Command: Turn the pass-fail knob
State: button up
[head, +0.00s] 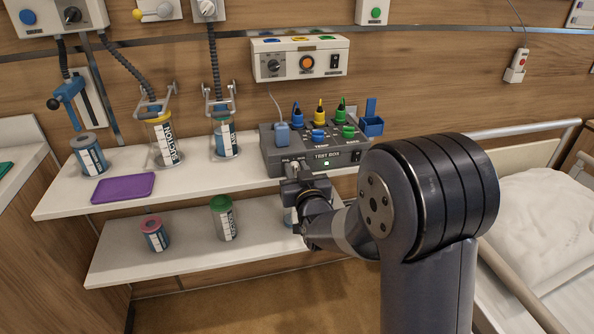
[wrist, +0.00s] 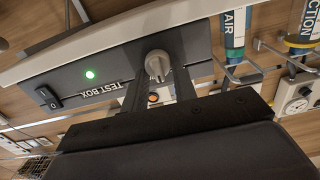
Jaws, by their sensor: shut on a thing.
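The grey test box (head: 322,155) stands on the upper shelf, with a lit green light and a rocker switch on its front. In the wrist view the front panel (wrist: 120,72) appears upside down, and a light grey knob (wrist: 157,65) sticks out of it beside the green light (wrist: 90,74). My gripper (wrist: 158,78) is at the panel, with its two dark fingers shut on the knob, one on each side. No pass or fail marks are readable.
Coloured plugs (head: 319,112) stand on the box top, with a blue holder (head: 372,120) at its right. Suction jars (head: 166,142) and a purple tray (head: 123,187) are to the left on the upper shelf (head: 70,205). A wall unit (head: 300,60) hangs above. A bed (head: 540,200) is at right.

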jog(key=shift+c, duration=0.6)
jog(key=shift+f+n+b, duration=0.1)
jog(key=shift+n+b, duration=0.2)
jog(key=shift+b, duration=0.2)
jog(key=n+b, duration=0.2)
jog(key=b, duration=0.1)
jog(key=shift+a+f+n, duration=0.1)
jog(key=shift+a+n, duration=0.05)
jog(key=shift+n, duration=0.25)
jog(key=n+b, duration=0.3)
jog(key=n, duration=0.2)
jog(key=shift+a+b, duration=0.15)
jog(key=shift+b, duration=0.25)
jog(key=shift+n, duration=0.4)
jog(key=o, duration=1)
jog(key=shift+s, duration=0.1)
